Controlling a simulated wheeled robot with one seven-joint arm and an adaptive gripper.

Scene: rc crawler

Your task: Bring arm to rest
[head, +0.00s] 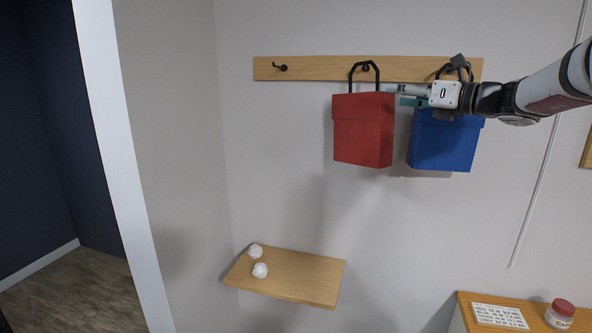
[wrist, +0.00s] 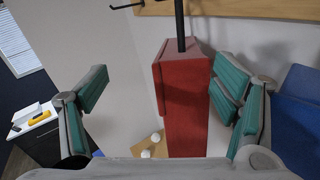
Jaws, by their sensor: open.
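My gripper (head: 401,95) is at the end of my arm, which reaches in from the right in the head view, at the height of the bags' tops. In the wrist view my gripper (wrist: 160,105) has its teal-padded fingers spread wide with nothing held. A red bag (head: 363,130) hangs by its black handle from the middle hook of a wooden rail (head: 320,68). In the wrist view the red bag (wrist: 187,100) shows beyond the fingers, nearer the right one. A blue bag (head: 440,145) hangs to its right, partly hidden behind my gripper.
The left hook (head: 281,67) is empty. A wooden shelf (head: 300,280) below holds two white balls (head: 257,262). At the lower right, a wooden surface (head: 480,300) holds a printed card (head: 499,316) and a red-lidded jar (head: 560,313). The wall between rail and shelf is clear.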

